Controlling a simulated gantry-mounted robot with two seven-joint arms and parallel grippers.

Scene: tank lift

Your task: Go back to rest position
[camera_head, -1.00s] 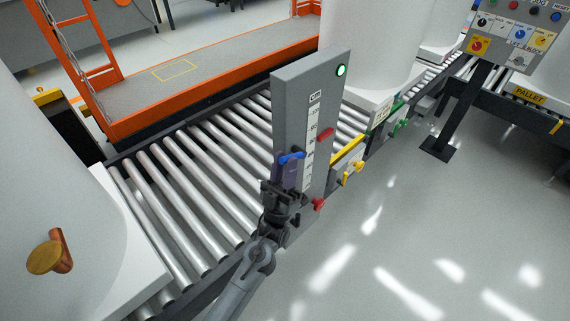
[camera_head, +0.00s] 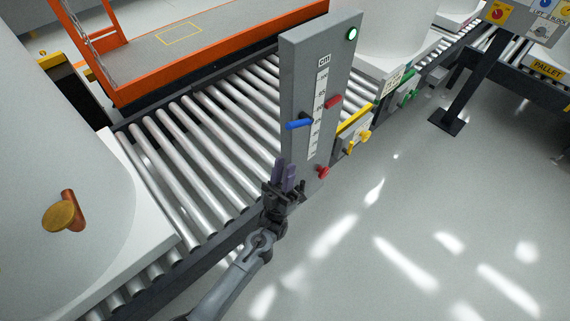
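My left gripper (camera_head: 285,174) is in front of the lower part of the grey scale panel (camera_head: 300,70). Its two purple fingers point up with a gap between them and nothing in the gap. The blue lever (camera_head: 299,124) sticks out to the left of the cm scale, above my fingertips and apart from them. A red pointer (camera_head: 333,102) sits on the right of the scale, a little higher than the blue lever. A green lamp (camera_head: 352,34) glows at the top of the panel. My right gripper is not in view.
A roller conveyor (camera_head: 190,160) runs behind the panel. A white tank (camera_head: 60,140) with a brass tap stands at left. A control-box post (camera_head: 470,85) stands at right. The floor at lower right is clear.

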